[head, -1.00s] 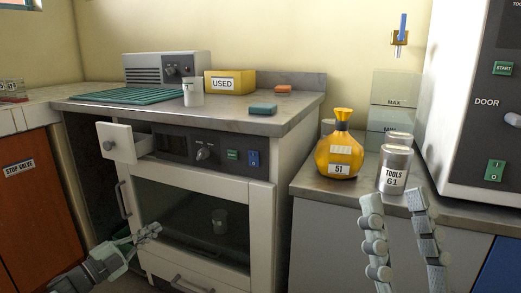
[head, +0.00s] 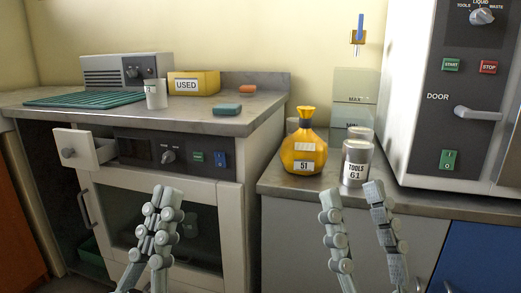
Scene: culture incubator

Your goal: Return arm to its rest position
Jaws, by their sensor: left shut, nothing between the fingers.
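My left gripper (head: 168,192) is shut and empty. It is raised at the lower left, in front of the dark glass door of the white incubator cabinet (head: 231,235). My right gripper (head: 352,190) has its two fingers apart with nothing visible between them.
A small drawer (head: 88,150) stands pulled out on the cabinet. Its counter holds a yellow USED box (head: 194,83), a white cup (head: 155,94) and a teal block (head: 227,110). A yellow flask (head: 304,146) stands beside the tools jar. A white DOOR machine (head: 437,110) stands at right.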

